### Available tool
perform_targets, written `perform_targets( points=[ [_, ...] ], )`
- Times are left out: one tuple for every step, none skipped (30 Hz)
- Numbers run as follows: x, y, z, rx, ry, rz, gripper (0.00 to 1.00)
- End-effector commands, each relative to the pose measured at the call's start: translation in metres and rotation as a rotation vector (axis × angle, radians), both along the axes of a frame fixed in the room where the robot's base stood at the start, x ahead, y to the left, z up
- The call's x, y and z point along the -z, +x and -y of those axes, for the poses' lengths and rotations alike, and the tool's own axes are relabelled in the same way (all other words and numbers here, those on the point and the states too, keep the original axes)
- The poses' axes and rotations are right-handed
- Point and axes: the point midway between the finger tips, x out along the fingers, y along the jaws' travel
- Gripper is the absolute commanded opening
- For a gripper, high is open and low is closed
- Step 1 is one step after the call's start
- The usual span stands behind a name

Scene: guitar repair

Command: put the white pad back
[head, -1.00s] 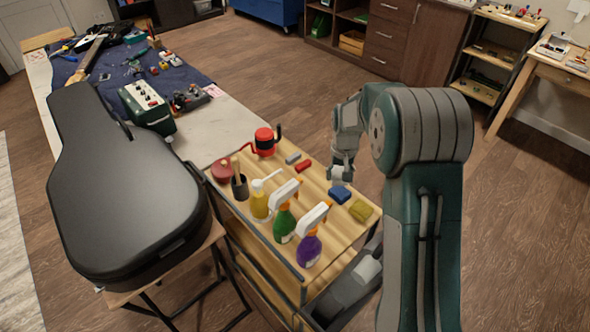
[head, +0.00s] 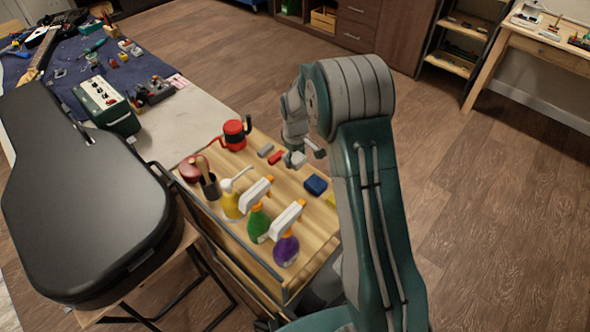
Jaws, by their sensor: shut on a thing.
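My gripper (head: 303,152) hangs over the far right part of the wooden cart top, small and partly hidden by its own wrist. It is shut on a small pale block (head: 294,160), which looks like the white pad. The pad is beside the red block (head: 275,158) and behind the blue sponge (head: 315,185). I cannot tell whether the pad touches the cart top (head: 285,203).
A grey block (head: 265,150) and a red pot (head: 234,134) stand farther left. Spray bottles (head: 258,224) line the near edge. A yellow sponge (head: 331,200) is partly behind my arm. A black guitar case (head: 80,200) lies at left.

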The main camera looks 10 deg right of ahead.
Motion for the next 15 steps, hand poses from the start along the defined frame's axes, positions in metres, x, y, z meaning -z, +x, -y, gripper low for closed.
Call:
perform_targets(
  points=[
    [0.007, -0.001, 0.0, 0.0, 0.0, -0.002, 0.25],
    [0.01, 0.0, 0.0, 0.001, 0.0, -0.001, 0.25],
    [0.012, 0.0, 0.0, 0.001, 0.0, 0.0, 0.25],
    [0.014, 0.0, 0.0, 0.001, 0.0, 0.0, 0.25],
    [0.017, 0.0, 0.0, 0.001, 0.0, 0.0, 0.25],
    [0.021, 0.0, 0.0, 0.001, 0.0, -0.001, 0.25],
    [0.024, -0.001, 0.0, 0.001, 0.0, -0.002, 0.25],
    [0.028, -0.001, 0.0, 0.001, 0.0, -0.002, 0.25],
    [0.035, -0.001, 0.0, 0.002, 0.0, -0.002, 0.25],
    [0.04, -0.001, 0.0, 0.002, 0.001, -0.003, 0.25],
    [0.044, -0.001, 0.0, 0.002, 0.0, -0.002, 0.25],
    [0.048, 0.0, 0.0, 0.002, 0.0, -0.001, 0.25],
    [0.051, 0.0, 0.0, 0.002, 0.0, 0.0, 0.25],
    [0.051, 0.0, 0.0, 0.002, 0.0, 0.0, 0.25],
    [0.051, 0.0, 0.0, 0.002, 0.0, 0.001, 0.25]
  ],
)
